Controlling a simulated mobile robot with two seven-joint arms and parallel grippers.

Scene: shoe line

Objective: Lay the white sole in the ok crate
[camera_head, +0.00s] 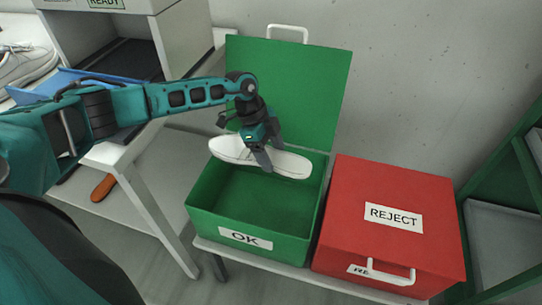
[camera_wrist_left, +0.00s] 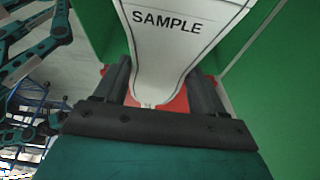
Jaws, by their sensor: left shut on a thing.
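The white sole (camera_head: 231,150) is held by my left gripper (camera_head: 264,160), which is shut on it. The sole lies sideways over the back part of the green ok crate (camera_head: 203,197), whose lid stands open against the wall. In the left wrist view the sole (camera_wrist_left: 187,50), marked SAMPLE, runs between the two fingers of the left gripper (camera_wrist_left: 160,92). The crate's inside looks empty in the part that shows. Whether the sole touches the crate's rim I cannot tell. My right gripper is not in view.
A red reject crate (camera_head: 390,190) with its lid shut stands right beside the ok crate. At the left are a table with a blue tray (camera_head: 62,82) and pale shoes (camera_head: 25,62). A brown-orange object (camera_head: 103,188) lies on a lower shelf. A green rack stands at far right.

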